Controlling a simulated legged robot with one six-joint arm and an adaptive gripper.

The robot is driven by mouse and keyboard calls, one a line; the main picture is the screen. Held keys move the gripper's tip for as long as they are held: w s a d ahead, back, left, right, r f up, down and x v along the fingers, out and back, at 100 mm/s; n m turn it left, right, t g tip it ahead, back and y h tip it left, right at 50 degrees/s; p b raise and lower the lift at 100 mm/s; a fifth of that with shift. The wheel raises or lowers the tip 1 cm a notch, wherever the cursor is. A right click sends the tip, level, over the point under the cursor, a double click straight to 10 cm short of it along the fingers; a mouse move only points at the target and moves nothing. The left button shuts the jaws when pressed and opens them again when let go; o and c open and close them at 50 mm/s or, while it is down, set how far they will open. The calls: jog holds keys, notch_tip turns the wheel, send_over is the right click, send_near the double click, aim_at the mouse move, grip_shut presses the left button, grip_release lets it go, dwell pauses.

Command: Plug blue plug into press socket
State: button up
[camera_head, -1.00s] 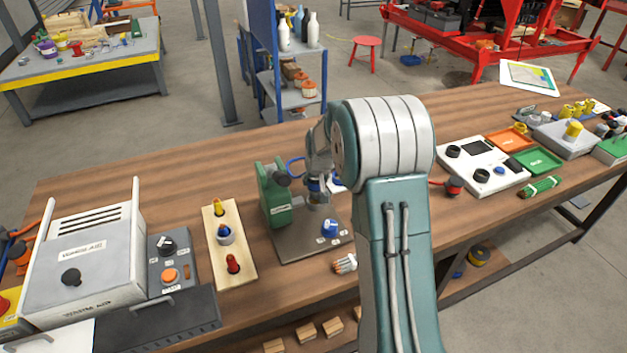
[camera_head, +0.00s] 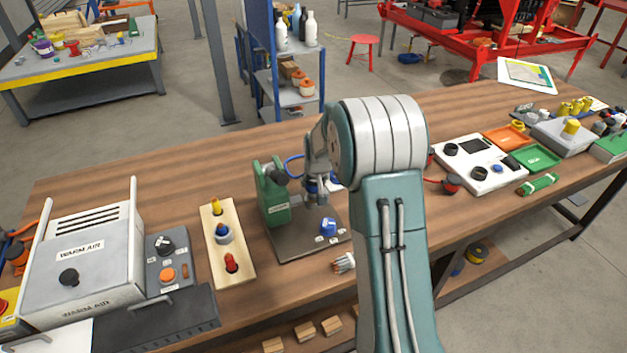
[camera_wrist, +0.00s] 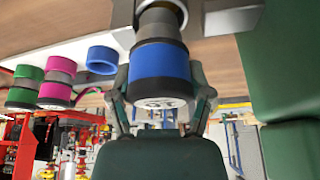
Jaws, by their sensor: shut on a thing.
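The blue plug (camera_wrist: 160,63) is a short cylinder with a blue band, a dark collar and a pale marked end face. My gripper (camera_wrist: 160,80) is shut on it in the wrist view, one finger on each side. The plug's collar end meets a grey metal ring (camera_wrist: 180,10) at the picture's top; I cannot tell how far it is inside. The head view shows my gripper (camera_head: 316,178) low beside the green press (camera_head: 272,195), over its dark base plate (camera_head: 290,243). My arm hides part of the press area. The socket is not clear there.
A wooden board (camera_head: 240,266) with yellow, blue and red pieces lies left of the press. A blue knob (camera_head: 328,227) stands on the base plate near my gripper. A warm air box (camera_head: 85,258) is further left, a white panel (camera_head: 480,165) at right.

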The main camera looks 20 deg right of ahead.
jog(key=shift+a+f, duration=0.1)
jog(key=shift+f, duration=0.2)
jog(key=o, duration=1.3)
jog(key=shift+v, duration=5.95)
